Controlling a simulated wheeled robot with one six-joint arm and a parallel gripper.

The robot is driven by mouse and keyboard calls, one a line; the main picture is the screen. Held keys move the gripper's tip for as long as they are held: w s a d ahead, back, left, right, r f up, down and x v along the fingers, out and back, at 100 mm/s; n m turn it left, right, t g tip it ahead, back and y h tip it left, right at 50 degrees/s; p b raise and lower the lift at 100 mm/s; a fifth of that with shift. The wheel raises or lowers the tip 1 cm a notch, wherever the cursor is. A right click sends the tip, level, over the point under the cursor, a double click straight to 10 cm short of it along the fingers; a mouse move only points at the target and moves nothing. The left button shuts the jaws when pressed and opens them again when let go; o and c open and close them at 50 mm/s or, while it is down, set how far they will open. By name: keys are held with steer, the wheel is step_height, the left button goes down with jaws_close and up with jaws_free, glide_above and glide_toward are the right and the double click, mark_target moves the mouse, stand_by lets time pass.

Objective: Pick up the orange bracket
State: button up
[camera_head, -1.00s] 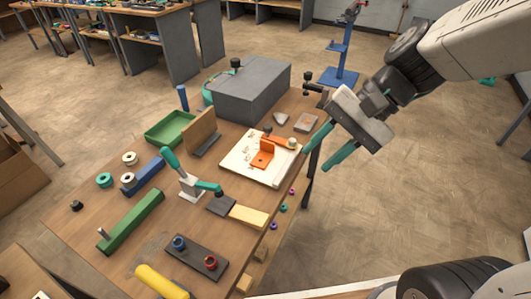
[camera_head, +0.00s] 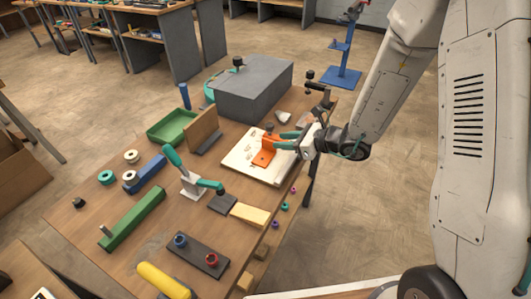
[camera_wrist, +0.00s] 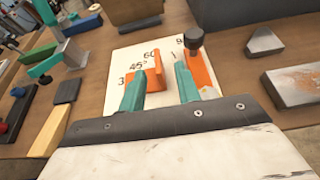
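The orange bracket (camera_head: 264,152) stands on a white board (camera_head: 240,166) with angle markings, near the right edge of the workbench. In the wrist view the bracket (camera_wrist: 157,72) shows its upright plate just beyond my left finger. My gripper (camera_head: 281,140) has teal fingers and reaches in from the right, close to the bracket. A second orange piece with a dark knob (camera_wrist: 198,62) lies behind the right finger. Whether a finger touches the bracket is unclear.
A large grey block (camera_head: 253,92) stands behind the board. A brown upright plate (camera_head: 202,130) and a green tray (camera_head: 171,128) are to its left. A teal-handled clamp (camera_head: 190,180) stands in front left. A grey metal piece (camera_wrist: 265,42) lies right of the board.

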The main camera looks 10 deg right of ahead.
mark_target(269, 140)
steer(key=x, duration=0.5)
steer(key=shift+a, duration=0.4)
steer(key=shift+w, duration=0.1)
jaws_close()
steer(key=shift+r, duration=0.1)
